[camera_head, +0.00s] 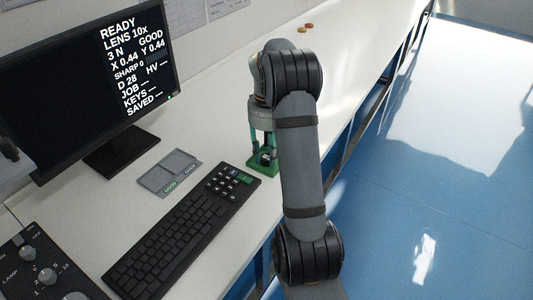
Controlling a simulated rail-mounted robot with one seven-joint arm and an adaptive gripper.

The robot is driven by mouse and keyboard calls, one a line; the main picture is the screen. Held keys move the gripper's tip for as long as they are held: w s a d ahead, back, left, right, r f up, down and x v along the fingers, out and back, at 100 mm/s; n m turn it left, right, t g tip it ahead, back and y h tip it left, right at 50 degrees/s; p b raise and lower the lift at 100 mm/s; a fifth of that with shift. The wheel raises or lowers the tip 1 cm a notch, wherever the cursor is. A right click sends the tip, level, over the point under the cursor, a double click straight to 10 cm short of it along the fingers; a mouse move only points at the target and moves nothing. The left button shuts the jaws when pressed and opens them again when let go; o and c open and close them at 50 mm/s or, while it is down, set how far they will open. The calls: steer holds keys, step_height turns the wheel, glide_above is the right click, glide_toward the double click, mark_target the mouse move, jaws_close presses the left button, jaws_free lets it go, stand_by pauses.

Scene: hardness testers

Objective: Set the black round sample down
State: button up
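My gripper (264,151) points down at the bench, just right of the keyboard's far end and partly behind my grey arm. A green block-like base (262,169) is directly below or around its fingertips. A small dark shape shows between the fingers; I cannot tell whether it is the black round sample or part of the gripper. Whether the fingers are closed on it is too small to see. A grey two-part tray (180,154) lies left of the gripper, with its near labels reading GOOD and OVER.
A black keyboard (165,240) lies in front of the tray. A monitor (60,90) reading READY stands at the left, and a knob panel (35,270) is at the near left. Small red and yellow round pieces (304,28) lie far back. The bench's right edge drops to blue floor.

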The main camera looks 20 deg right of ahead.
mark_target(267, 157)
steer(key=shift+o, duration=0.6)
steer(key=shift+r, duration=0.2)
step_height(267, 157, up, 12)
steer(key=p, duration=0.3)
steer(key=shift+p, duration=0.35)
